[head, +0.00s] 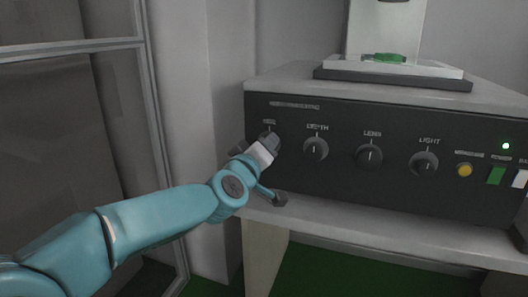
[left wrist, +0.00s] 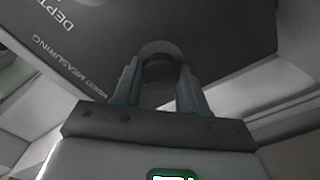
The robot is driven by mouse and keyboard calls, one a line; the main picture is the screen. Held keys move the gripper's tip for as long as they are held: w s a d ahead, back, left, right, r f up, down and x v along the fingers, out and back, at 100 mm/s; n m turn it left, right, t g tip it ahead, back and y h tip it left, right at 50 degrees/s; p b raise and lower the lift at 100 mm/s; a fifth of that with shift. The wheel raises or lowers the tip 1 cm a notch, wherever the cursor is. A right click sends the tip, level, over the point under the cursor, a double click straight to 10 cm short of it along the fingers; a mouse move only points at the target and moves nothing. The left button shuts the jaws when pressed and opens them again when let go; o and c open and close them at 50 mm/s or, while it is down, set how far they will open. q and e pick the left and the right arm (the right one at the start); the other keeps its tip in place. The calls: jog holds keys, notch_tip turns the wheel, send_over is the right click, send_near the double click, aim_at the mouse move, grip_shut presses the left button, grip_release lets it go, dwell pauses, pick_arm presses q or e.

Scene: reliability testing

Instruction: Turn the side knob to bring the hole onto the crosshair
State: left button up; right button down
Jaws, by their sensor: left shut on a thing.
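My left gripper (head: 264,147) is at the leftmost knob (head: 271,137) on the dark front panel of the measuring machine (head: 340,180). This is the side knob; the short label above it is hard to read. In the left wrist view the two fingers of my left gripper (left wrist: 159,78) are shut on the round dark knob (left wrist: 158,48), one on each side. The fingers and wrist hide part of the knob in the head view. A green piece (head: 389,57) lies on the stage on top. No hole or crosshair can be made out. My right gripper is not in view.
The depth knob (head: 316,149), lens knob (head: 368,156) and light knob (head: 424,163) sit in a row to the right. A framed panel (head: 60,130) stands at the left.

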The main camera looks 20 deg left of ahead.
pick_arm(q)
jog(key=shift+n, duration=0.9)
jog(key=o, duration=1.1)
jog(key=shift+c, duration=0.2)
jog(key=s+p, duration=0.1)
jog(key=s, duration=1.5)
jog(key=shift+s+a+p, duration=0.2)
jog(key=shift+a+p, duration=0.1)
